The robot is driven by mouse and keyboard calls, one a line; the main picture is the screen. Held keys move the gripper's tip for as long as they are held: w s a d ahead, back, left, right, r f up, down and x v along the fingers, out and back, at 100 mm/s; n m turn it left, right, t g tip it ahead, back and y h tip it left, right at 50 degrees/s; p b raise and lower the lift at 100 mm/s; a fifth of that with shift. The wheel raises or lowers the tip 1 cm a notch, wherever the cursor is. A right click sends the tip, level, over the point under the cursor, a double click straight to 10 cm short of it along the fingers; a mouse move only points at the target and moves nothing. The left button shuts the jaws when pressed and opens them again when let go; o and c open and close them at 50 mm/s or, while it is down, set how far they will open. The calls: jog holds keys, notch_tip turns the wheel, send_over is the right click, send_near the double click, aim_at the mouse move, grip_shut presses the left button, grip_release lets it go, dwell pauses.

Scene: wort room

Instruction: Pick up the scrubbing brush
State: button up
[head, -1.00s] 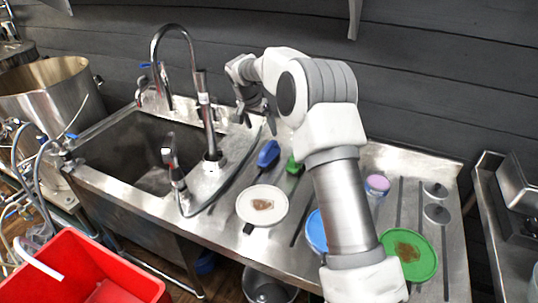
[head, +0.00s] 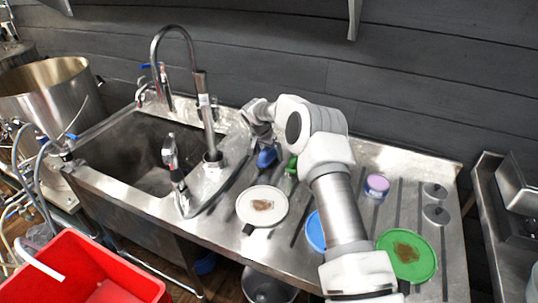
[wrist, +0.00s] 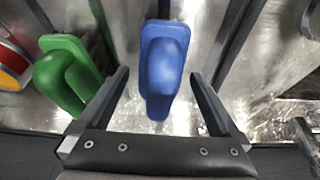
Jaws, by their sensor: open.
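A blue scrubbing brush (head: 266,158) with a raised handle lies on the steel drainboard right of the sink. In the wrist view the blue brush (wrist: 163,65) is between the two fingers of my gripper (wrist: 158,76), with a gap on each side. My gripper is open and holds nothing. In the head view my gripper (head: 262,139) is over the blue brush and partly hides it. A similar green brush (head: 291,168) lies just to its right. In the wrist view the green brush (wrist: 68,75) is outside the left finger.
A small pink-and-purple tub (head: 377,185) stands further right. The sink (head: 135,150) and its tall faucet (head: 203,110) are on the left.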

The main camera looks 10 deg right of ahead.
jog(key=shift+w+d+f, duration=0.1)
jog(key=shift+w+f, duration=0.05)
jog(key=shift+f, duration=0.3)
jog(key=c, duration=1.5)
jog(key=shift+r, duration=0.1)
jog(key=shift+r, duration=0.55)
notch_tip(320, 180, up, 3)
jog(key=shift+f, duration=0.1)
jog(key=s+r, duration=0.2)
jog(key=s, duration=0.2)
jog(key=s+a+r+b, duration=0.1)
jog(key=s+r, duration=0.1)
jog(key=s, duration=0.1)
jog(key=s+r, duration=0.3)
jog(key=s, duration=0.1)
jog(key=shift+s+a, duration=0.3)
